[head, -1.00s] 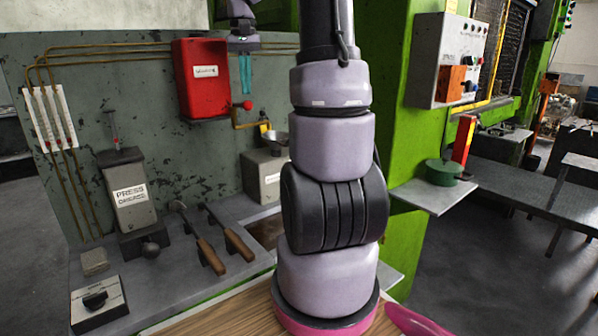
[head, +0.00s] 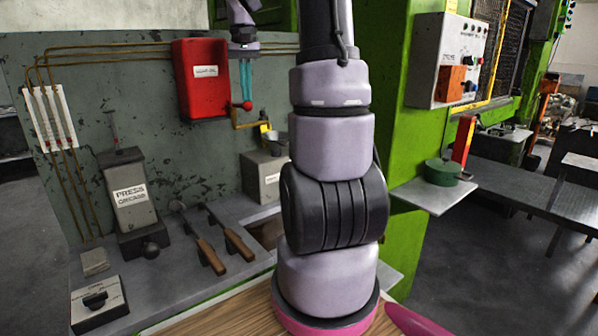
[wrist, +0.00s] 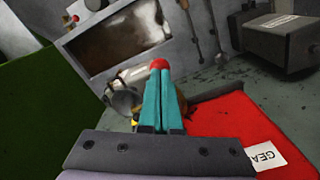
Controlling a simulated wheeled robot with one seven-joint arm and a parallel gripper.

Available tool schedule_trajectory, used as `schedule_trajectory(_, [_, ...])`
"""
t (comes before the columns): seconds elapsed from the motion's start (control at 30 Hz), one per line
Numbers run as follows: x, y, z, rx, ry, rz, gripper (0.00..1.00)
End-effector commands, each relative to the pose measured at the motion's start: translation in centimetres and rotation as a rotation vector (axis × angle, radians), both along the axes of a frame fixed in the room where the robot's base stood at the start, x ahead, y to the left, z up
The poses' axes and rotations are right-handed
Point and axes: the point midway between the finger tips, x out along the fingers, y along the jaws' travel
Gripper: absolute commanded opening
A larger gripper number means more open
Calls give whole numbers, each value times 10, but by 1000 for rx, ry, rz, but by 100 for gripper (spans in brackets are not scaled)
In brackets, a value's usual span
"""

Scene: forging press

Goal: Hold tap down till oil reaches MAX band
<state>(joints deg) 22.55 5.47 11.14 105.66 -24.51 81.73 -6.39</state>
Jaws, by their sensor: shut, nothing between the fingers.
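The tap's red ball knob (head: 247,105) is at the front of the red oil tank (head: 203,80) with a white label. My gripper (head: 246,98) is shut, its teal fingers pointing down with their tips at the knob. In the wrist view the closed fingertips (wrist: 160,78) appear at the red knob (wrist: 159,64); whether they press it I cannot tell. A brass spout (head: 248,124) hangs below the tank. A small metal cup (head: 275,140) with a yellow mark (head: 265,129) stands under it; the wrist view also shows the cup (wrist: 122,98). Oil level and MAX band cannot be made out.
The cup stands on a grey box (head: 263,180). Wooden-handled tools (head: 211,258), a press grease unit (head: 130,195) and a switch box (head: 98,304) occupy the bench. A green pot (head: 443,172) sits on a shelf at right. Brass pipes run along the back panel.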

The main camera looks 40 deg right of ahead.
Motion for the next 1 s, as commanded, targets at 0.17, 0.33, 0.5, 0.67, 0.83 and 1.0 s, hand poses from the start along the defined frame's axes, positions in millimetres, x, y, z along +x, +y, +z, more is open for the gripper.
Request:
schedule_trajectory(0.17, [0, 0, -7, 0, 0, 1, 0])
schedule_trajectory(0.33, [0, 0, -14, -1, 0, 1, 0])
schedule_trajectory(0.5, [0, 0, -21, 0, 1, 0, 0])
schedule_trajectory(0.67, [0, 0, -22, 0, -1, 0, 0])
schedule_trajectory(0.83, [0, 0, -22, 0, 0, 0, 0])
schedule_trajectory(1.0, [0, 0, -22, 0, 0, 0, 0])
